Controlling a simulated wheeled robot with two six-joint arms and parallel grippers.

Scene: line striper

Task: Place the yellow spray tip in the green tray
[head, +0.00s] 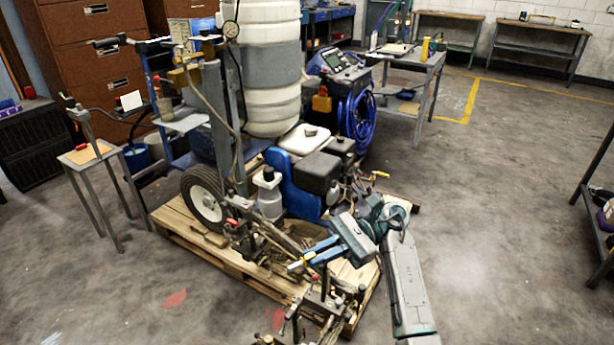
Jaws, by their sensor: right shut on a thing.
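My right gripper (308,256) reaches in from the lower right, above the front of the line striper. I cannot make out a green tray in this view. My left gripper is not in view.
The line striper (314,172) stands on a wooden pallet (190,236), with rods and clamps crowding below my right gripper. A small side table (92,152) stands left, a grey workbench (410,58) behind. The floor (510,200) at right is clear.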

